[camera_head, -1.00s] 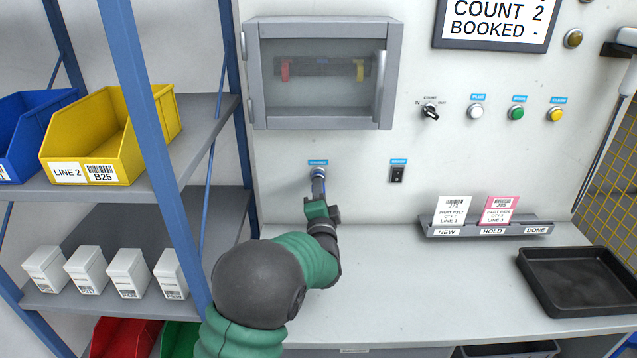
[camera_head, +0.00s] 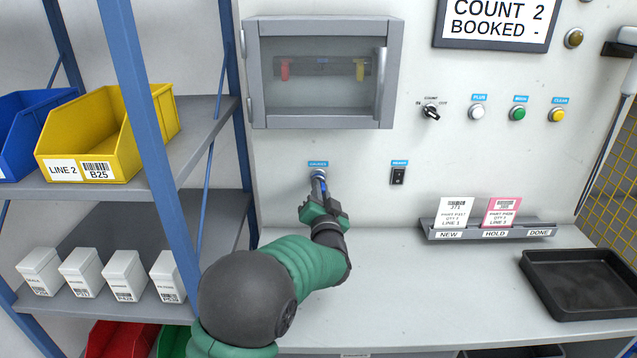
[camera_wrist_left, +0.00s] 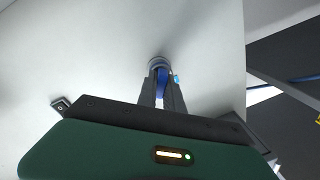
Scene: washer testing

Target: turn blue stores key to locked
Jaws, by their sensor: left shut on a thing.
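The blue stores key (camera_wrist_left: 161,82) sits in its round lock (camera_head: 318,174) on the back panel, under a small blue label. My left gripper (camera_head: 321,188) is at the lock with its fingers shut on the key. In the left wrist view the two dark fingers (camera_wrist_left: 161,92) close around the blue key, and the lock's metal ring shows just beyond them. The gripper body looks tilted in the head view. The fingers hide much of the key, and the lock's markings are too small to read. My right gripper is not in view.
A glass-fronted cabinet (camera_head: 320,72) hangs above the lock. A black rocker switch (camera_head: 398,175) is to the right. A card rack (camera_head: 488,230) and a black tray (camera_head: 580,284) stand on the worktop. A shelf post (camera_head: 160,150) rises left of my arm.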

